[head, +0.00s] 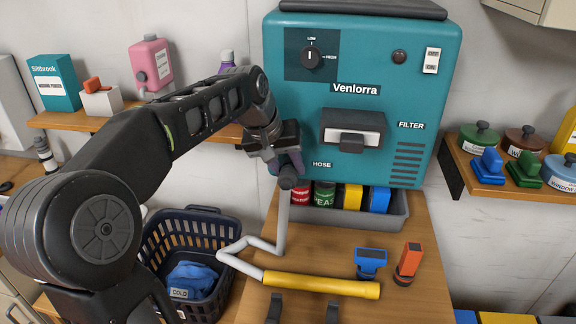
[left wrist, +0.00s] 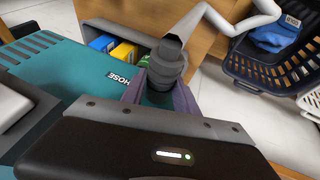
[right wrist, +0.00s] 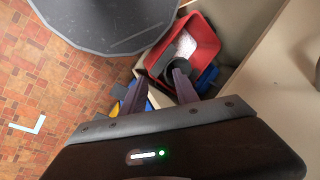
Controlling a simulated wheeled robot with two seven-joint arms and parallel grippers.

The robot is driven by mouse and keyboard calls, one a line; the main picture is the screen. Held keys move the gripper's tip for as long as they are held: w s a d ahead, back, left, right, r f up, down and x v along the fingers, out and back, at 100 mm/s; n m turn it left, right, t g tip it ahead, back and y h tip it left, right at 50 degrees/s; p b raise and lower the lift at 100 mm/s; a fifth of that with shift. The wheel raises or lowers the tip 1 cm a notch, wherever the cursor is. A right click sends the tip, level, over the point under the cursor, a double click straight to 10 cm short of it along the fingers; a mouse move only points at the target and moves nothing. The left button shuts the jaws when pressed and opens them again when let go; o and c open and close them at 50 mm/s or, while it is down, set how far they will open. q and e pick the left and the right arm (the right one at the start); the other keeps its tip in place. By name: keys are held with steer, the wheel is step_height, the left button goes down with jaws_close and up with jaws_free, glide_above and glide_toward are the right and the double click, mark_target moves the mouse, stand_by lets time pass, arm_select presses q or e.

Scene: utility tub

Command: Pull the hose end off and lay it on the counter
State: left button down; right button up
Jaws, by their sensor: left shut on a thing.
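The hose end, a dark grey cuff (head: 288,178), is beside the HOSE label on the teal machine (head: 375,70). My left gripper (head: 283,160) is shut on it; in the left wrist view the cuff (left wrist: 166,66) sits between the purple fingers. Whether the cuff is still seated on the port is hidden by my gripper. The pale hose (head: 283,222) hangs from the cuff, bends on the counter (head: 320,262) and runs into a yellow tube (head: 320,285). My right gripper (right wrist: 160,85) shows only in the right wrist view, open and empty, above a red bin (right wrist: 200,45).
A blue brush (head: 370,262) and an orange-red tool (head: 408,264) stand right of the hose. A grey tray of cans (head: 393,222) is under the machine. A dark basket (head: 215,222) with blue cloth stands left of the counter. Bare counter lies between hose and blue brush.

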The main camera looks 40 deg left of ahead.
mark_target(287, 184)
arm_select(q)
steer(key=shift+s+d+b, duration=0.35)
steer(key=shift+s, duration=0.3)
steer(key=shift+s+d+b, duration=0.3)
steer(key=shift+s+d, duration=0.05)
steer(key=shift+s, duration=0.3)
steer(key=shift+s+d+b, duration=0.35)
steer(key=shift+s, duration=0.3)
steer(key=shift+s+d, duration=0.1)
steer(key=shift+s, duration=0.05)
